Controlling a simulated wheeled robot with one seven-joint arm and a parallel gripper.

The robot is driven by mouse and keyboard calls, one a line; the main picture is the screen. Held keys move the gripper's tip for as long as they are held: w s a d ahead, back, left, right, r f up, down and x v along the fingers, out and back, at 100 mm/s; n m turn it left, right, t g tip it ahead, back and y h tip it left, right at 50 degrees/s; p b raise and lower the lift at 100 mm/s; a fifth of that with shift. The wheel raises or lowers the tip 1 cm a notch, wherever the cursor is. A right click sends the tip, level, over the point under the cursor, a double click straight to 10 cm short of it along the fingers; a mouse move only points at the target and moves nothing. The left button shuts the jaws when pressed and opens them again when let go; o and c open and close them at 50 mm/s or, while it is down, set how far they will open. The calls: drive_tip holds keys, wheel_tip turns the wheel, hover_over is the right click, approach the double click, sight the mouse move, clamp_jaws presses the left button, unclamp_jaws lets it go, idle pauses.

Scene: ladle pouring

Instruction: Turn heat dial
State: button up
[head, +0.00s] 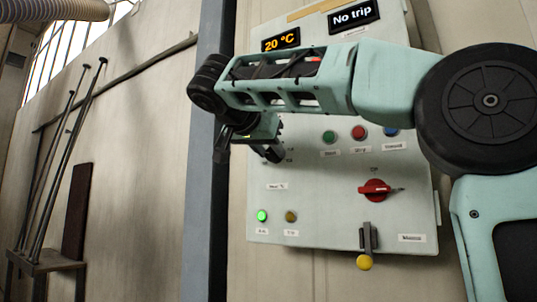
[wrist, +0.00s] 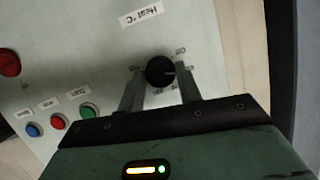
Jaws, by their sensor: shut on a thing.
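The heat dial (wrist: 160,70) is a round black knob on the pale control panel (wrist: 70,60), with small scale marks around it and a "Heat °C" label. My gripper (wrist: 160,88) has its two grey fingers on either side of the dial and is shut on it. In the head view my gripper (head: 248,152) is against the left part of the panel (head: 330,215) and hides the dial. The orange temperature display (head: 281,39) reads 20 °C.
A "No trip" display (head: 353,15) is at the top. Green (head: 329,137), red (head: 358,132) and blue (head: 391,130) buttons sit right of my gripper. Below are a red rotary switch (head: 374,189), a yellow-tipped lever (head: 365,262) and a lit green lamp (head: 262,216).

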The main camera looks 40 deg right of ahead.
drive_tip(key=o, duration=1)
drive_tip(key=shift+a, duration=0.1)
drive_tip(key=p+v, duration=0.5)
drive_tip(key=v, duration=1.2)
drive_tip(key=shift+s+a+r, duration=0.1)
